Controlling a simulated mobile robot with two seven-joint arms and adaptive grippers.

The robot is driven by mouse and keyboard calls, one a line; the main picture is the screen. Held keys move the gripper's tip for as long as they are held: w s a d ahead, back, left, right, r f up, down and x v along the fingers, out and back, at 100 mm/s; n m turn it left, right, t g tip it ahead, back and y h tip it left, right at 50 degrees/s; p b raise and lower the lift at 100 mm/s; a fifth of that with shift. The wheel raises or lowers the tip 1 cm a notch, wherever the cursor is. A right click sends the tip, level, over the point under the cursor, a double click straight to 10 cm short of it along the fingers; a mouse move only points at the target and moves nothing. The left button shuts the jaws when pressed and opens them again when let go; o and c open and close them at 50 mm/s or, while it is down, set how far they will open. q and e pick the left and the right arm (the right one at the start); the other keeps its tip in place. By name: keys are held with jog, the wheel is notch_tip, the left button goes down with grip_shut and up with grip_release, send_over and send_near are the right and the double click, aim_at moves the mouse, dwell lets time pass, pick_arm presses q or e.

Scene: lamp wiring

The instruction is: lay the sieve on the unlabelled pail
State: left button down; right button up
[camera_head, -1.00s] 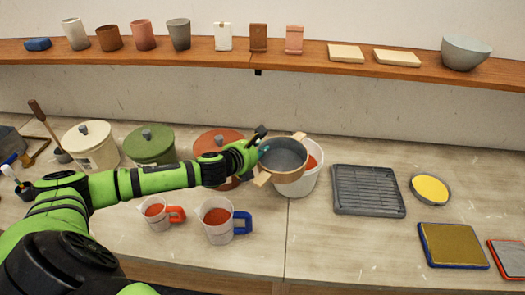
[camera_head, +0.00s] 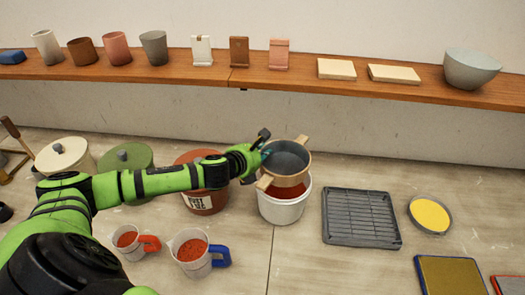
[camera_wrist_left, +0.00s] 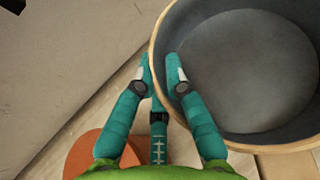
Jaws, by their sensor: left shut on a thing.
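The sieve (camera_head: 287,160) is a round grey bowl with a wooden rim band and two wooden lugs. My left gripper (camera_head: 262,148) is shut on its left rim; the left wrist view shows the fingers (camera_wrist_left: 163,75) at the wall of the sieve (camera_wrist_left: 245,70). The white pail (camera_head: 283,212) shows no label and has red contents. The sieve overlaps its opening from the back, with a strip of red visible in front. I cannot tell whether sieve and pail touch. My right gripper is not in view.
A lidded rust pail (camera_head: 207,203) with a label stands left of the white pail, beside a green-lidded one (camera_head: 125,158). Two jugs (camera_head: 196,258) of red material stand in front. A grey rack (camera_head: 360,217) lies to the right. A wooden shelf (camera_head: 300,84) runs behind.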

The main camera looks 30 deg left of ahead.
pick_arm(q)
jog(key=shift+w, duration=0.1)
notch_tip(320, 180, down, 6)
jog(key=b, duration=0.3)
jog(key=shift+r+b, duration=0.15)
jog(key=shift+b, duration=0.2)
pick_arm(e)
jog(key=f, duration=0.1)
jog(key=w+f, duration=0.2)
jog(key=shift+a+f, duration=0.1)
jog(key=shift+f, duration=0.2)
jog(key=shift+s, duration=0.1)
pick_arm(q)
jog(key=c, duration=1.2)
grip_release()
